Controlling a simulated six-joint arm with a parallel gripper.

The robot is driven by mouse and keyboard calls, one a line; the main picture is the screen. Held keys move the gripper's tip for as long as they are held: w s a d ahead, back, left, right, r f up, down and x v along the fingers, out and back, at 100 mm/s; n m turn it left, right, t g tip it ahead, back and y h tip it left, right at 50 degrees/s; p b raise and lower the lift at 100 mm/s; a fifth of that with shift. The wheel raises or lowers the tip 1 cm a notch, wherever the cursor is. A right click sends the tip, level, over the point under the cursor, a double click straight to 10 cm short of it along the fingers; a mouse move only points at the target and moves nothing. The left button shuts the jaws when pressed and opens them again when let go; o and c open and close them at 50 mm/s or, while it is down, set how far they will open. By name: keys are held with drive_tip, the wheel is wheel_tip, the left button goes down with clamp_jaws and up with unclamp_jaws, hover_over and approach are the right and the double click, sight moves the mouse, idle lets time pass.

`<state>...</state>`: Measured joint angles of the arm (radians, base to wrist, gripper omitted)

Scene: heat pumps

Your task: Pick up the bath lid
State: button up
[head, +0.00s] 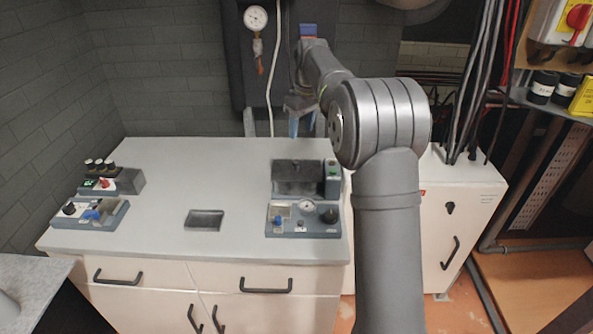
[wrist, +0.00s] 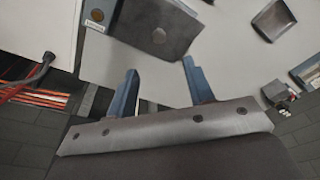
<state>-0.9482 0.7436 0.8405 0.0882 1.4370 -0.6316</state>
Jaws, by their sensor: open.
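The bath lid (head: 297,170) appears to be the dark grey flat cover at the back of the bench unit at the right of the counter. The wrist view shows it as a dark plate (wrist: 165,15) with a small round knob. I cannot tell whether it is fully seated. My gripper (head: 303,120) is above the back of the counter, behind and above the lid. Its two blue fingers (wrist: 160,78) are apart with nothing between them, and the lid lies beyond their tips in the wrist view.
A control panel (head: 303,229) with knobs lies in front. A dark tray (head: 205,220) sits mid-counter. Other knobbed units (head: 92,212) stand at the left. A white cable hangs behind my gripper.

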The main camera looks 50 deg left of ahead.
sight(297, 161)
drive_tip(key=f, duration=0.4)
drive_tip(key=a+f, duration=0.1)
drive_tip(key=f, duration=0.4)
drive_tip(key=a+f, duration=0.1)
drive_tip(key=f, duration=0.3)
drive_tip(key=shift+w+f, duration=0.1)
drive_tip(key=shift+f, duration=0.05)
drive_tip(key=c, duration=1)
clamp_jaws()
drive_tip(key=shift+a+r, duration=0.1)
drive_tip(key=shift+r, duration=0.1)
